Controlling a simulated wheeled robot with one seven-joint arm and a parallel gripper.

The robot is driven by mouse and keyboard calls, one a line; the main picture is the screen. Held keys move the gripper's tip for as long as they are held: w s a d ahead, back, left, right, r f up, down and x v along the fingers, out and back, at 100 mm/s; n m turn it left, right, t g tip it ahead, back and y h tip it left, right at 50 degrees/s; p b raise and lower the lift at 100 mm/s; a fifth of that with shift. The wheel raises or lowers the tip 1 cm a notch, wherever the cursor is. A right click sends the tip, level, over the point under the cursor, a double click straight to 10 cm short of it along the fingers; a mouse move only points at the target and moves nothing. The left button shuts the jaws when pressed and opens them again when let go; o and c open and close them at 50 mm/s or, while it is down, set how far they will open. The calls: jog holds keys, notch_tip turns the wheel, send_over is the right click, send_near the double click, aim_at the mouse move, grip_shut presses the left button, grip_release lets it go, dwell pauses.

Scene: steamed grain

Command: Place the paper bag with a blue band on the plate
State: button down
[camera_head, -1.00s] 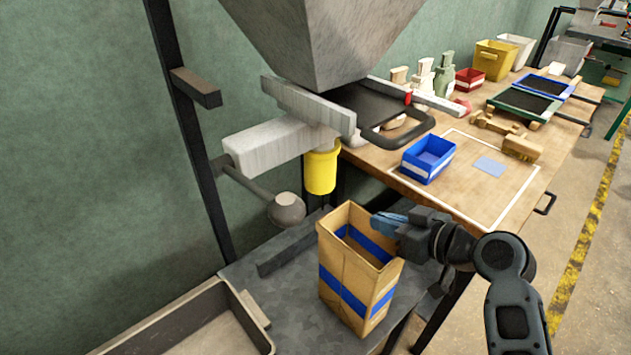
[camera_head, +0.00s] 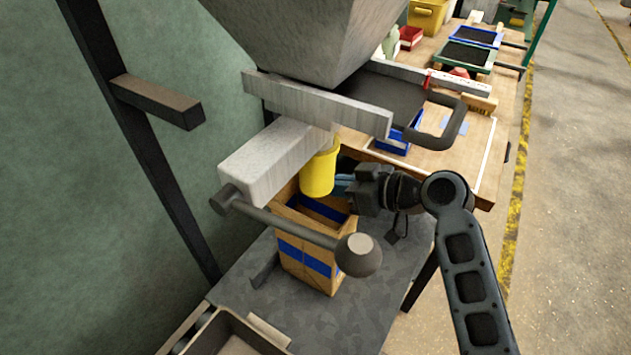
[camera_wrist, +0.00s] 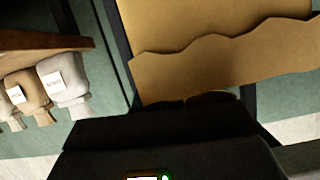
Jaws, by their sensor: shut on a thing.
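The open-topped paper bag with a blue band (camera_head: 303,266) is upright below the yellow spout (camera_head: 318,172) of the hopper. The spout overlaps the bag's open mouth in the head view. My gripper (camera_head: 350,187) is shut on the bag's upper right edge. A grey lever with a ball end partly hides the bag. The grey mottled plate (camera_head: 370,300) lies under it; whether the bag's bottom touches the plate, I cannot tell. The bag's wavy tan edge (camera_wrist: 220,55) fills the upper right of the wrist view. The fingertips are largely hidden.
The lever's ball end (camera_head: 358,255) stands in front of the bag. A dark upright post (camera_head: 140,140) is at the left. A tray (camera_head: 235,335) is at the bottom. A wooden table (camera_head: 460,155) holds bins behind. Small sacks (camera_wrist: 65,80) show in the wrist view.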

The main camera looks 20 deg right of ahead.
jog(key=shift+s+d+f, duration=0.15)
jog(key=shift+f, duration=0.55)
jog(key=shift+f, duration=0.1)
jog(key=c, duration=1.3)
grip_release()
jog(key=shift+o, duration=0.2)
jog(key=b+v, duration=0.1)
jog(key=v, duration=1.1)
